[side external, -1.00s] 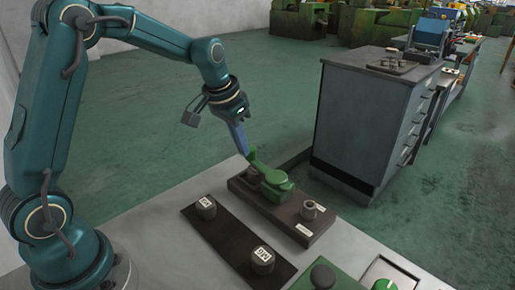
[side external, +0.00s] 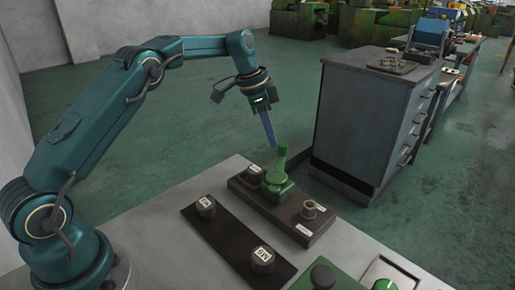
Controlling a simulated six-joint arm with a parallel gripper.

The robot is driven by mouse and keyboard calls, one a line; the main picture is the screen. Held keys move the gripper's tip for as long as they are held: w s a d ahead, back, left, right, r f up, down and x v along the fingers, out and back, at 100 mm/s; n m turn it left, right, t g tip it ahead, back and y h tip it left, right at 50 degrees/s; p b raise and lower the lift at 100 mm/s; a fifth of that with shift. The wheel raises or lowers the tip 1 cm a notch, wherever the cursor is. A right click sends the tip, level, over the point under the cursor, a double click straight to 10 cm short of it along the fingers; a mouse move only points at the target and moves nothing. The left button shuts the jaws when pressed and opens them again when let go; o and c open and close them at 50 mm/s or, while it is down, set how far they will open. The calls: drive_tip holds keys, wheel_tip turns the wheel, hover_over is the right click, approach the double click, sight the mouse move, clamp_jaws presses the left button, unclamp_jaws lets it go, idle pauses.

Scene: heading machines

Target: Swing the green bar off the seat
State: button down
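The green bar (side external: 277,184) sits on a dark brown block (side external: 294,218), its narrow end with a knob pointing away toward the back. A small round grey piece (side external: 254,174) shows on the block just left of the bar, not covered by it; it may be the seat. My gripper (side external: 273,146) points down with its long blue fingers, the tips at or close by the bar's knob. I cannot tell whether they touch it. The fingers overlap in this view, so their opening is hidden.
A ringed grey cylinder (side external: 309,209) stands on the block's right part. A dark plate (side external: 225,238) in front carries two labelled dark cylinders, one (side external: 206,207) at back and one (side external: 262,260) nearer. A grey drawer cabinet (side external: 360,130) stands behind at right.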

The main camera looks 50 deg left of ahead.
drive_tip(key=shift+w+d, duration=0.7)
drive_tip(key=shift+d, duration=0.05)
idle(0.6)
